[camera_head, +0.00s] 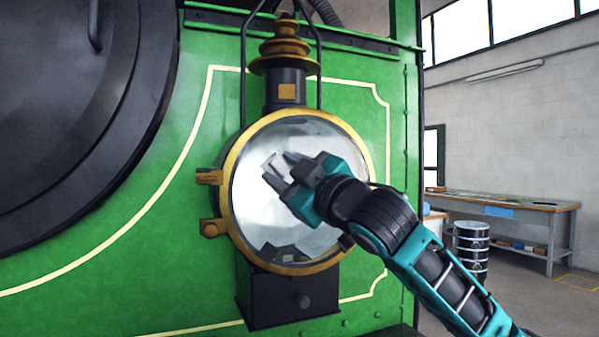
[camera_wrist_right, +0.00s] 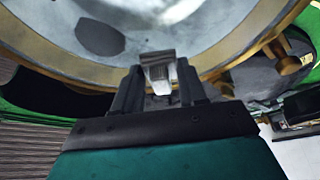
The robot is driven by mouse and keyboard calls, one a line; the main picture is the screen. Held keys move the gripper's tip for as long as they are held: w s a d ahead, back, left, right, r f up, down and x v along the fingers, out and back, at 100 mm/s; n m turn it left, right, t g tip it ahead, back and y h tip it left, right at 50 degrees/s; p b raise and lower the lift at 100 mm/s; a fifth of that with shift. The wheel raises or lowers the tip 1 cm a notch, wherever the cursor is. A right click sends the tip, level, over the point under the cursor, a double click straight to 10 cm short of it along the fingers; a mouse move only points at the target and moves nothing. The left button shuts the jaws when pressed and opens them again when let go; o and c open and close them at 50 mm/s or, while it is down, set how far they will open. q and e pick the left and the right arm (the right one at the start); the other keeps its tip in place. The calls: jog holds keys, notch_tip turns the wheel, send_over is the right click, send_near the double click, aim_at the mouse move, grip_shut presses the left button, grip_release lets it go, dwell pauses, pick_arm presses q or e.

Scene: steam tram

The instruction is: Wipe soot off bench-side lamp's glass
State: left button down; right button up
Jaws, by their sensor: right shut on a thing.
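The lamp has a round brass rim (camera_head: 232,140) and a big pale glass (camera_head: 252,215), on a green tram front. My right gripper (camera_head: 279,172) is in front of the glass, left of its middle. It is shut on a small pale grey-white pad or folded cloth (camera_wrist_right: 158,70). I cannot tell whether the pad touches the glass. The glass (camera_wrist_right: 190,25) also shows in the wrist view, with a dark oval patch; I cannot tell if this is soot or a reflection. Dark shapes show low on the glass in the head view. My left gripper is not in view.
A black chimney with brass rings (camera_head: 284,60) tops the lamp, between thin black rods. Brass lugs (camera_head: 212,228) stick out on its left. A black box (camera_head: 290,297) is below.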

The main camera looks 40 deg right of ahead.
jog(key=shift+a, duration=0.25)
jog(key=shift+s+a+f, duration=0.1)
jog(key=shift+s+a, duration=0.05)
jog(key=shift+s, duration=0.4)
jog(key=shift+s+a+b, duration=0.2)
jog(key=shift+s, duration=0.55)
jog(key=shift+s+a+b, duration=0.15)
jog(key=shift+s, duration=0.65)
jog(key=shift+s+a+b, duration=0.2)
jog(key=shift+s, duration=0.55)
jog(key=shift+s, duration=0.1)
jog(key=s, duration=0.2)
jog(key=shift+s+a, duration=0.35)
